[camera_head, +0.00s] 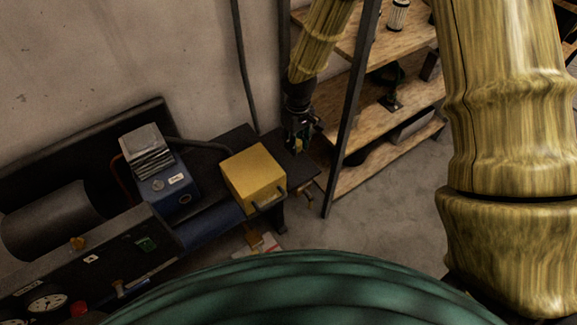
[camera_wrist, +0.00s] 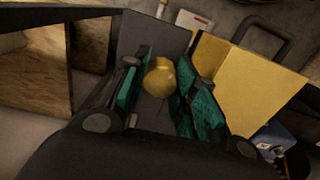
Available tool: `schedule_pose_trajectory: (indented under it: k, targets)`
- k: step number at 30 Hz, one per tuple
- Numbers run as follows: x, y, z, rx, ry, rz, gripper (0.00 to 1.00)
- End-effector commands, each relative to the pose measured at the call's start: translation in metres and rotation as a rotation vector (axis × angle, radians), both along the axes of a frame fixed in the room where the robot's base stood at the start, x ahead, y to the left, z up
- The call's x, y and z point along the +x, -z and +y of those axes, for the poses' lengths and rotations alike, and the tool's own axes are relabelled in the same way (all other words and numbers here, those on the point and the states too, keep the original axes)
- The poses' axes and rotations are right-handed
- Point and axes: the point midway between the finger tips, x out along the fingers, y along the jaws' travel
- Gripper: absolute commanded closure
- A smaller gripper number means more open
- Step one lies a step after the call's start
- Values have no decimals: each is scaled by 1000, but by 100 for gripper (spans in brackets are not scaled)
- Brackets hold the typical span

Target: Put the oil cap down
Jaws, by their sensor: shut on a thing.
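The oil cap (camera_wrist: 160,78) is a small, rounded, gold-yellow piece. My gripper (camera_wrist: 158,84) is shut on it, with a teal-lined finger on each side. In the head view my gripper (camera_head: 299,138) points down over the right end of the dark bench (camera_head: 222,143), just right of the yellow box (camera_head: 254,177). The cap shows there only as a small yellow spot between the fingers. In the wrist view the dark bench top (camera_wrist: 155,35) lies beyond and beneath the cap. I cannot tell whether the cap touches it.
The yellow box also shows close on the right in the wrist view (camera_wrist: 240,80). A blue device (camera_head: 165,185) stands left of it. A wooden shelf rack (camera_head: 375,125) with a dark upright stands close to the right of my gripper. Gauges (camera_head: 47,303) are at lower left.

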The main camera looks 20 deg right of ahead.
Motion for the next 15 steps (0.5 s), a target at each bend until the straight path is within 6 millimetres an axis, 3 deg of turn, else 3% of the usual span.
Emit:
schedule_pose_trajectory:
  k: [1,3,15]
  targets:
    - [5,16,-2,2,-26,-4,100]
    - [10,23,-4,-1,-65,-6,100]
    - [25,43,-11,-12,-177,-14,100]
